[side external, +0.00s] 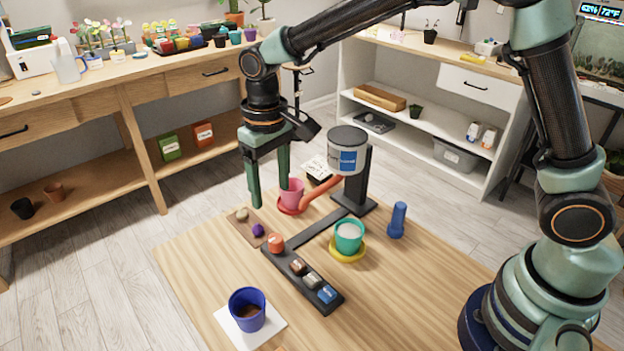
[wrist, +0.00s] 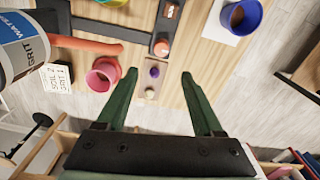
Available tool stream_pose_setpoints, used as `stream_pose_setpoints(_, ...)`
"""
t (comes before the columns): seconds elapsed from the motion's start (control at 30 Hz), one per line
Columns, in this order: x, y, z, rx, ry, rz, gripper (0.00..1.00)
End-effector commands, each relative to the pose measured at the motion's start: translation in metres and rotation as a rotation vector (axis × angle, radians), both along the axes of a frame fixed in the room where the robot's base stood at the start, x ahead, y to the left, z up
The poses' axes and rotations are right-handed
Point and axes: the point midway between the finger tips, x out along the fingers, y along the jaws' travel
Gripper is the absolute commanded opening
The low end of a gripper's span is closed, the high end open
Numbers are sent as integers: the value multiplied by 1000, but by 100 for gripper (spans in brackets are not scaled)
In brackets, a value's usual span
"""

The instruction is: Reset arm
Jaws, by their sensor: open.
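My gripper (side external: 269,190) is open and hangs, pointing down, over the far left part of the wooden table (side external: 200,255). In the wrist view my gripper (wrist: 159,73) has nothing between its green fingers. Below and beyond the fingertips lies a small brown board (wrist: 152,78) with a purple piece and a pale piece on it. A pink pot (side external: 292,192) on a red saucer stands close beside the fingers in the side view, partly behind one of them. In the wrist view the pink pot (wrist: 103,76) is left of the fingers, apart from them.
A labelled canister (side external: 348,152) on a black stand, with a red spout (side external: 322,190), stands near my gripper. A teal pot (side external: 349,236), blue cylinder (side external: 397,220), dark strip with an orange knob (side external: 276,243) and blue pot (side external: 247,310) occupy the table.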

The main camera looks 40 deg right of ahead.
Motion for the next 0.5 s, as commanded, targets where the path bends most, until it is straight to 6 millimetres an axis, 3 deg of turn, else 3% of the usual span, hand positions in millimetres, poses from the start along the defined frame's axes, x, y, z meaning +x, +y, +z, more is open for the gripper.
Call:
stream_pose_setpoints(0.3, 0, -2, 3, 3, -7, -2, 68)
stream_pose_setpoints(0.5, -9, -31, 36, 25, -71, -26, 68)
